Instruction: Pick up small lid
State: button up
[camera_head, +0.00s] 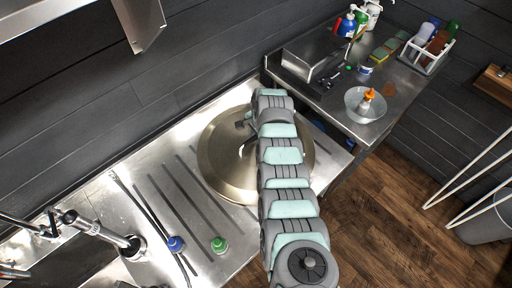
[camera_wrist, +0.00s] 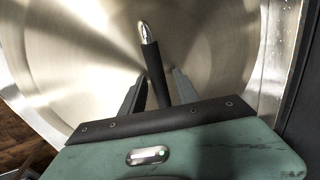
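The lid (camera_head: 222,165) is a large round brushed-metal disc lying on the steel drainboard in the head view. It fills most of the wrist view (camera_wrist: 80,75). Its handle (camera_wrist: 152,65) is a dark bar with a shiny metal tip. My gripper (camera_wrist: 160,82) is over the lid, its two dark fingers apart on either side of the handle, with narrow gaps visible. I cannot tell how far down the fingers reach along the handle. In the head view my arm covers the lid's right part and much of my gripper (camera_head: 245,128).
A tap (camera_head: 100,230) is at the left.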

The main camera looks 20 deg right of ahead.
grip_shut()
jog(key=shift+r, duration=0.15)
dwell(0.6)
